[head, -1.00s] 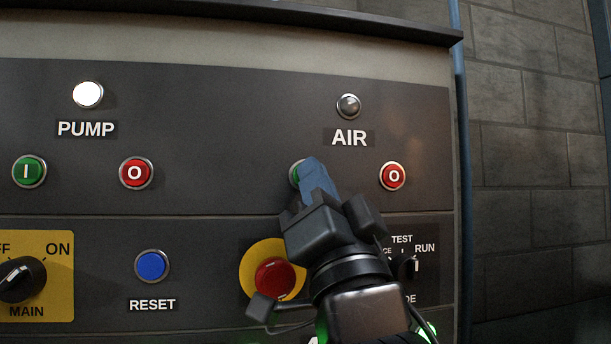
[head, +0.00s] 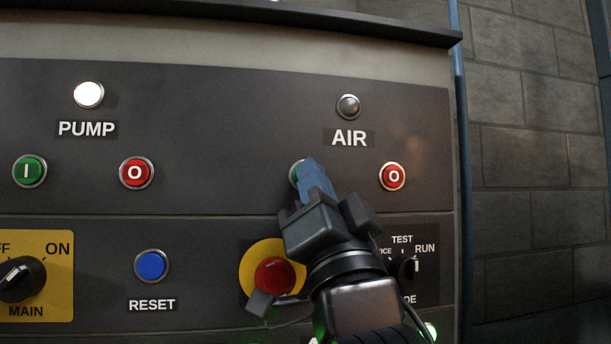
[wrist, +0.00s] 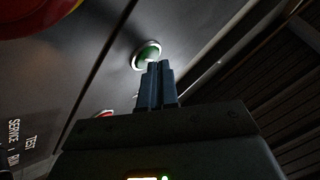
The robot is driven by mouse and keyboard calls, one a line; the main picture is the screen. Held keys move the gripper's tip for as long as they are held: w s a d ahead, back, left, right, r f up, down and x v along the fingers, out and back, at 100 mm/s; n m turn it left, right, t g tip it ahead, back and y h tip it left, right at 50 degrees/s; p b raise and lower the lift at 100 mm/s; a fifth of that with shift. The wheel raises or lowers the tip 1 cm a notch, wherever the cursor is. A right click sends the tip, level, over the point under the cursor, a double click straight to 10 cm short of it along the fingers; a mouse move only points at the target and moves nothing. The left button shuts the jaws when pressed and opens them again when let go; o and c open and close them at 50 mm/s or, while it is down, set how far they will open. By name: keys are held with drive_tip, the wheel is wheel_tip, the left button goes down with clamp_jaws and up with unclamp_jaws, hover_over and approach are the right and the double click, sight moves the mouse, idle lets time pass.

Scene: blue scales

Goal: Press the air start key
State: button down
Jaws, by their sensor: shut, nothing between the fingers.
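The green air start key (head: 293,174) sits under the AIR label, left of the red air stop key (head: 392,177). My gripper's tips mostly cover it in the head view. My gripper (head: 307,168) is shut and empty, its blue fingers pointing at the key. In the wrist view the green key (wrist: 147,55) shows just beyond the closed fingertips (wrist: 158,66). I cannot tell whether they touch it. The air lamp (head: 348,106) above the AIR label is dark.
A red mushroom button on a yellow disc (head: 252,268) is just below and left of my gripper. A mode selector (head: 408,268) sits to its right. The pump lamp (head: 88,95) is lit white. A blue reset button (head: 151,266) is further left.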

drive_tip(key=shift+w, duration=0.15)
idle(0.4)
drive_tip(key=shift+s+d, duration=0.2)
drive_tip(key=shift+s, duration=0.55)
drive_tip(key=shift+s+d, duration=0.25)
drive_tip(key=shift+s, duration=0.55)
drive_tip(key=shift+s+d, duration=0.2)
drive_tip(key=shift+s, duration=0.65)
drive_tip(key=shift+s+d, duration=0.25)
drive_tip(key=shift+s, duration=0.55)
